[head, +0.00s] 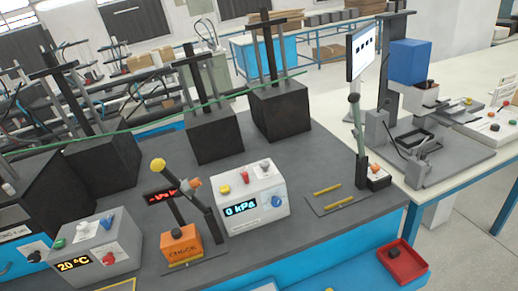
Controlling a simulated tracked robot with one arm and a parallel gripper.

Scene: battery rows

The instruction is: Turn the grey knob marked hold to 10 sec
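A grey box (94,250) showing "20 °C" stands at the lower left. The small labels are too small to read, so I cannot tell which knob is marked hold or find a 10 sec mark. My gripper is not in view.
An orange box (180,245) with a yellow-balled lever (158,165) stands between the two boxes. Black blocks with posts (278,110) line the bench behind. A green lever (356,130) stands at right. A red tray (402,262) lies lower right.

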